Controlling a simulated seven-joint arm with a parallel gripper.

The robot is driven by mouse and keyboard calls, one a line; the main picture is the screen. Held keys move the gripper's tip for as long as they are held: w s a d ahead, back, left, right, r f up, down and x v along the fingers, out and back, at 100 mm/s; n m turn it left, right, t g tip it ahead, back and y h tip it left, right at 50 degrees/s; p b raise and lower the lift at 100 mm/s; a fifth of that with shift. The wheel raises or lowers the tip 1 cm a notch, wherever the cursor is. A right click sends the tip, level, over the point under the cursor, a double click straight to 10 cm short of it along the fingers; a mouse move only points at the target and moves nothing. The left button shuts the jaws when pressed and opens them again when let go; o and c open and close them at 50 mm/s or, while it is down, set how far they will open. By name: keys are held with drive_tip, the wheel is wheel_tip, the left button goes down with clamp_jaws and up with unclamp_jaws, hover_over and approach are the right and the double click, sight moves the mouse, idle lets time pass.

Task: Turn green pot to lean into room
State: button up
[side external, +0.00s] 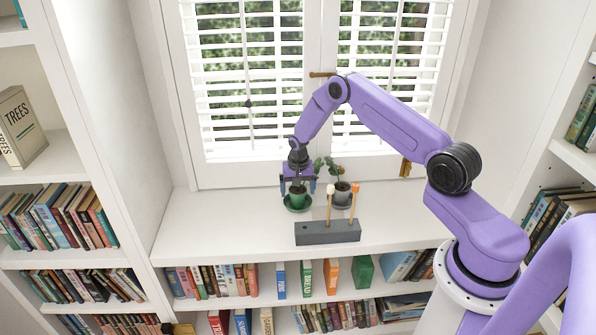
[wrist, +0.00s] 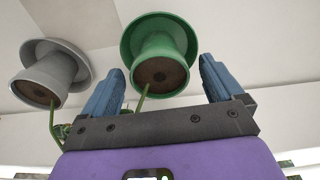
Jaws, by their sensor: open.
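The green pot (side external: 297,200) stands on its green saucer on the white sill below the window. In the wrist view the green pot (wrist: 160,62) shows from above, with dark soil and a green stem that runs toward my gripper's body. My gripper (side external: 298,186) points down over the green pot in the side view. In the wrist view its two blue fingers (wrist: 160,80) are apart, one on each side of the pot's rim, with visible gaps. The plant's leaves are mostly hidden by my gripper and arm.
A grey pot (side external: 341,192) with a plant stands close to the right on a grey saucer; it shows at left in the wrist view (wrist: 48,77). A grey block (side external: 327,233) holding upright tools sits in front. The sill's left part (side external: 215,225) is clear.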

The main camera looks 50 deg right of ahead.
sight(298, 195)
wheel_tip(298, 195, up, 16)
drive_tip(key=s+a+r, duration=0.1)
drive_tip(key=s+a, duration=0.1)
drive_tip(key=s+a+r+n, duration=0.4)
drive_tip(key=a+r+n, duration=0.1)
drive_tip(key=a, duration=0.6)
drive_tip(key=s+a+r+n+y, duration=0.1)
drive_tip(key=s+a+r+n, duration=0.4)
drive_tip(key=s+a, duration=0.45)
drive_tip(key=s+r+n, duration=0.2)
drive_tip(key=s+n, duration=0.8)
drive_tip(key=s, duration=1.4)
drive_tip(key=shift+s+r+n+g, duration=0.2)
drive_tip(key=shift+s+n+g, duration=0.1)
drive_tip(key=shift+g, duration=0.1)
drive_tip(key=shift+s+d+n, duration=0.2)
drive_tip(key=shift+s+n, duration=0.1)
drive_tip(key=shift+s, duration=0.2)
drive_tip(key=shift+c, duration=0.2)
